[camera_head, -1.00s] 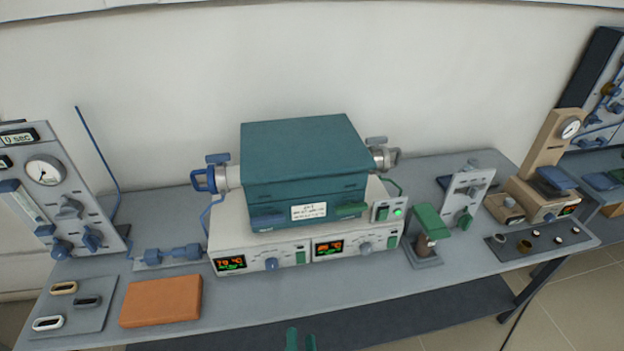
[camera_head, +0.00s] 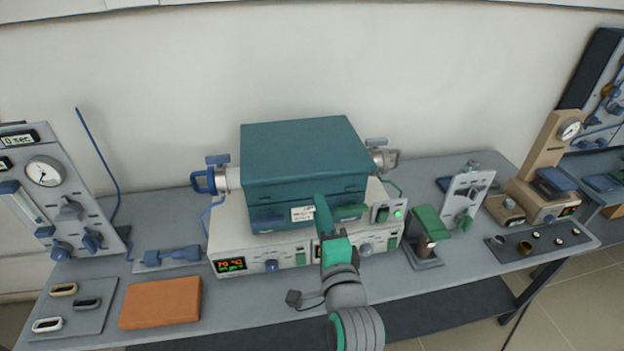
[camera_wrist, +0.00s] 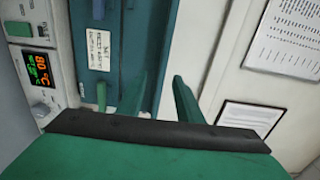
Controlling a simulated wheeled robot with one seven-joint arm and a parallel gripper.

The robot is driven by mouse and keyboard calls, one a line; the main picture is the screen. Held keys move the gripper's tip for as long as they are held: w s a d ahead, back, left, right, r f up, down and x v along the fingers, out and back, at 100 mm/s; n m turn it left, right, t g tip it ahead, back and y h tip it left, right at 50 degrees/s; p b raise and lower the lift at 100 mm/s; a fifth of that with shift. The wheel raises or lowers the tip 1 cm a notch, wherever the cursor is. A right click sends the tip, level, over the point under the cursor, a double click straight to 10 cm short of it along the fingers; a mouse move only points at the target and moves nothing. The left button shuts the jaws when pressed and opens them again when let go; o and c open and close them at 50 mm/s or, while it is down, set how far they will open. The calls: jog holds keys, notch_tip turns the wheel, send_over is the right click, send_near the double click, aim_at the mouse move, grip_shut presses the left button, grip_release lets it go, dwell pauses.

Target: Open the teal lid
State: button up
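The teal lid (camera_head: 305,150) lies flat and closed on top of the box-shaped furnace (camera_head: 275,212), which has a white label on its front. The lid also shows sideways in the wrist view (camera_wrist: 165,35). My gripper (camera_head: 320,203) is in front of the furnace, right of the label and just below the lid's front edge. In the wrist view, the two green fingers (camera_wrist: 158,88) stand apart with nothing between them. One finger overlaps the teal front; the other shows against the pale background. Whether they touch the lid is unclear. My gripper hides part of the furnace front.
A white control base (camera_head: 285,262) with lit displays carries the furnace. Metal and blue fittings (camera_head: 212,180) stick out at both sides. A green-topped device (camera_head: 428,225) stands to the right. An orange block (camera_head: 161,302) lies at the front left of the grey table (camera_head: 235,310).

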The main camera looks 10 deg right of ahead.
aim_at(311, 177)
jog(key=w, duration=0.7)
jog(key=w+r, duration=0.1)
jog(key=w, duration=0.3)
jog(key=shift+d, duration=0.1)
grip_shut()
